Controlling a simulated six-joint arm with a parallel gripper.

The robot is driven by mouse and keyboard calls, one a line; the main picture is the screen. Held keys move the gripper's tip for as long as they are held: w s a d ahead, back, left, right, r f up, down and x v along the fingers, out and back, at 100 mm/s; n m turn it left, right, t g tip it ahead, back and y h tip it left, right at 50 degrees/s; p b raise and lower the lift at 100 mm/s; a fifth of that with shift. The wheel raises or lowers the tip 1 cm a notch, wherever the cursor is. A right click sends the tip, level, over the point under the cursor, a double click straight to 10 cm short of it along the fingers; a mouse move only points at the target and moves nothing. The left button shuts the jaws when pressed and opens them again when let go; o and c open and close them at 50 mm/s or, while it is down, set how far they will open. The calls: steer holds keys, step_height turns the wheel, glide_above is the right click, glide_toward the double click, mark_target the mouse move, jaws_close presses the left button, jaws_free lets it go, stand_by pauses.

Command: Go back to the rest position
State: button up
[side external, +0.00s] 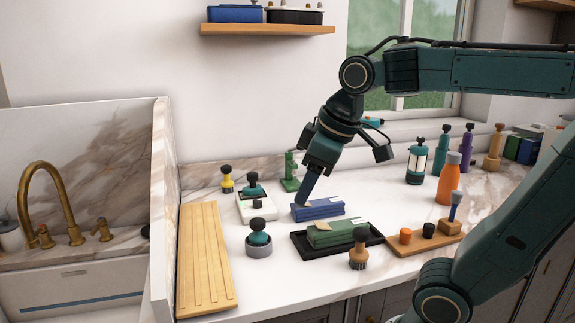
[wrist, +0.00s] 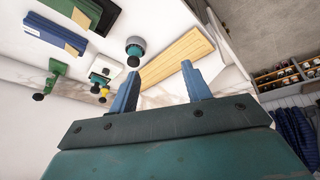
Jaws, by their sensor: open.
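My gripper (side external: 307,190) is above the marble counter in the side view, over the left end of a blue box (side external: 318,209). In the wrist view its two blue fingers (wrist: 160,87) are spread apart with nothing between them. In the side view the fingers overlap the box's edge, and I cannot tell whether they touch it. A green box (side external: 337,232) lies in a black tray (side external: 301,243) in front of the blue box. Both boxes also show at the upper left of the wrist view.
A slatted wooden board (side external: 207,260) lies at the left by the sink wall. A grey round holder (side external: 258,250) with a teal knobbed piece and a brush (side external: 358,255) stand near the front.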

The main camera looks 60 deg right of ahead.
steer(key=s+a+f+m+t, duration=0.1)
steer(key=s+a+f+m, duration=0.1)
steer(key=s+f, duration=0.3)
steer(key=shift+s+f, duration=0.15)
steer(key=shift+s, duration=0.85)
